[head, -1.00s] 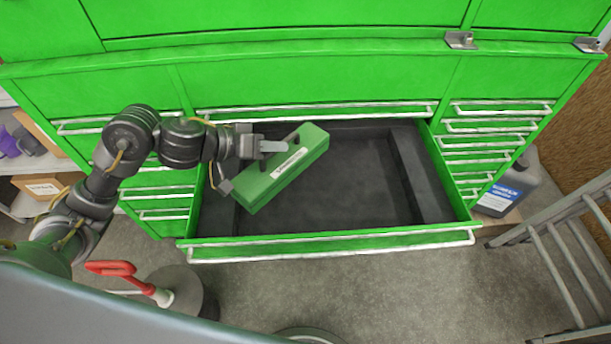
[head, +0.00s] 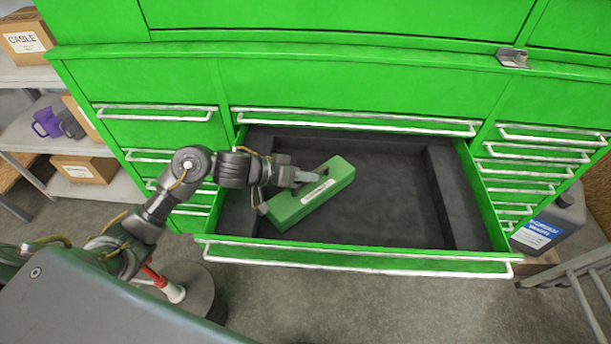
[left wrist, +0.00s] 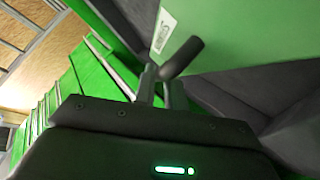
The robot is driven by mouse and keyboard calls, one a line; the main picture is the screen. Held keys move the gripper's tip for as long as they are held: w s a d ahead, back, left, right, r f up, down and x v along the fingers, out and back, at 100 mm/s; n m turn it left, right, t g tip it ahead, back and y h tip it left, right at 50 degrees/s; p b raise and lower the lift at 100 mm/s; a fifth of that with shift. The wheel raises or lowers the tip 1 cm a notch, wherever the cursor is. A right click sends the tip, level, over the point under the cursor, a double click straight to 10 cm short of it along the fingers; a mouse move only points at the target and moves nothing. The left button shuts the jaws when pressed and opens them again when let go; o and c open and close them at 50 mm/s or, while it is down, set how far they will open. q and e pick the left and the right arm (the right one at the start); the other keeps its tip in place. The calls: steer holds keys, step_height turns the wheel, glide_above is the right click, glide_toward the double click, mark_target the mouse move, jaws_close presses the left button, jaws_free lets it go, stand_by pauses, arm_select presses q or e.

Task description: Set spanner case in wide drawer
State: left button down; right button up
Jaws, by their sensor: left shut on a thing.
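The spanner case is a long green box (head: 325,196) with a white label and a dark handle. It is in or just over the left part of the open wide drawer (head: 385,195), lying at a slant. Whether it touches the drawer floor I cannot tell. My left gripper (head: 303,178) is shut on the case's handle. In the left wrist view the fingers (left wrist: 160,88) close at the dark handle (left wrist: 183,58), with the green case (left wrist: 235,35) and its label beyond. The drawer has a dark lining and a green front with a pale rail. My right gripper is not in view.
The right half of the drawer is free, with a raised dark strip (head: 452,195) along its right side. Closed narrow drawers (head: 530,165) flank it. A grey jug (head: 553,222) and a ladder (head: 590,290) stand at right. Shelves (head: 60,140) with boxes are at left.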

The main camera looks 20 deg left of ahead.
arm_select(q)
steer(key=shift+w+a+f, duration=0.1)
steer(key=shift+w+f, duration=0.1)
steer(key=shift+w, duration=0.35)
steer(key=shift+f, duration=0.4)
steer(key=shift+r, duration=0.1)
steer(key=c, duration=1.9)
jaws_free()
steer(key=shift+f, duration=0.25)
steer(key=o, duration=0.4)
steer(key=shift+s, duration=0.1)
steer(key=shift+o, duration=0.2)
steer(key=shift+r, duration=0.1)
